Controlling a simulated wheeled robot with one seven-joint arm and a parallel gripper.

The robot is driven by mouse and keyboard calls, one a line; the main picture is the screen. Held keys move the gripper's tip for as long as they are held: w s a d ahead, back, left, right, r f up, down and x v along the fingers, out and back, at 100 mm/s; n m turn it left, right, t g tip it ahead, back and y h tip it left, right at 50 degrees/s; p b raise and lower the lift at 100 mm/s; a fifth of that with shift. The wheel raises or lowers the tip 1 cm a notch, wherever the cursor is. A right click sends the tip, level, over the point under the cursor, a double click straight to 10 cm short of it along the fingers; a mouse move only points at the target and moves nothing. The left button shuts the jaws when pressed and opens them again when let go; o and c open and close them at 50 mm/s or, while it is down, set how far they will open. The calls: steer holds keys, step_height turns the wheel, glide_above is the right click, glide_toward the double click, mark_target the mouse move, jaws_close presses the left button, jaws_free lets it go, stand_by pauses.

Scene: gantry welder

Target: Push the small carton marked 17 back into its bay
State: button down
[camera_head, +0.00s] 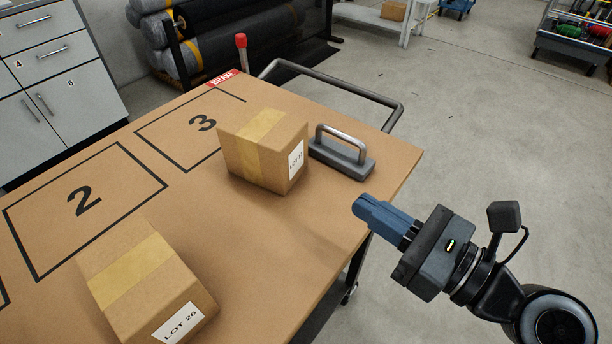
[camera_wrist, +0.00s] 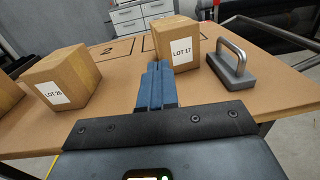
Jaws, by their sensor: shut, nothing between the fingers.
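The small carton marked LOT 17 (camera_head: 262,150) stands upright on the cart's tabletop. It sits at the near edge of the outlined bay 3 (camera_head: 203,123), covering part of that outline and mostly outside it on the near side. In the wrist view the LOT 17 carton (camera_wrist: 176,41) shows its label just beyond my fingertips. My gripper (camera_head: 362,207) is shut and empty, at the tabletop's right edge, apart from the carton in the head view. In the wrist view my gripper (camera_wrist: 154,66) points toward the carton's lower left part; whether they touch is unclear there.
A grey block with a metal handle (camera_head: 343,154) stands close to the carton's right. A carton marked LOT 26 (camera_head: 142,283) stands near bay 2 (camera_head: 84,200). A red-topped brake lever (camera_head: 241,52) and push bar (camera_head: 333,85) are at the far end. Tabletop between the cartons is clear.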

mark_target(281, 152)
steer(key=p+x, duration=0.1)
steer(key=x, duration=1.2)
steer(key=shift+w+a+p, duration=0.15)
steer(key=shift+w+p, duration=0.05)
steer(key=shift+p, duration=0.15)
steer(key=shift+w+a, duration=0.1)
steer(key=shift+a, duration=0.05)
steer(key=p+x, duration=0.1)
steer(key=x, duration=2.1)
steer(key=shift+w+a, duration=0.25)
steer(key=shift+w, duration=0.05)
